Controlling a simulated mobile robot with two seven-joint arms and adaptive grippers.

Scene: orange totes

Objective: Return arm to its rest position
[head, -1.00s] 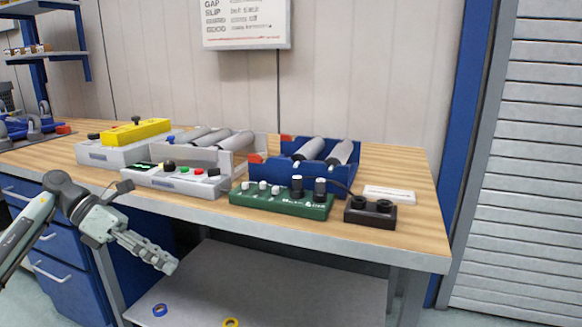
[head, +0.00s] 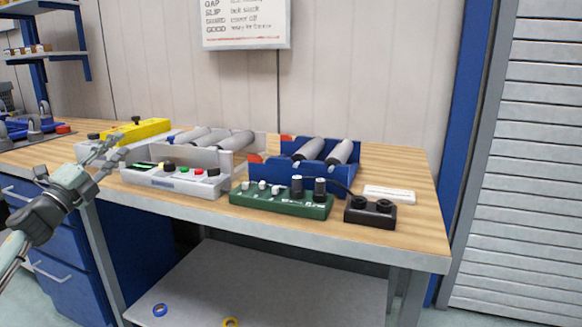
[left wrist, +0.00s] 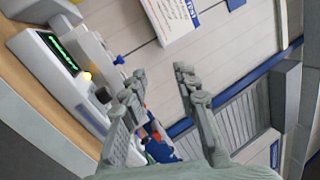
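My left gripper (head: 116,146) is at the left of the head view, raised in front of the workbench (head: 420,235) edge, with its fingers pointing up and right. In the left wrist view the two fingers of my left gripper (left wrist: 158,78) stand apart with nothing between them. The gripper overlaps part of the pale tray with the yellow block (head: 140,131) in the head view. My right gripper is not in view.
On the bench are a grey button panel (head: 175,180), a blue roller cradle (head: 325,180), a green knob box (head: 280,203) and a black two-knob box (head: 370,213). Below is a grey shelf (head: 270,285) with a blue ring (head: 160,310) and a yellow ring (head: 231,322).

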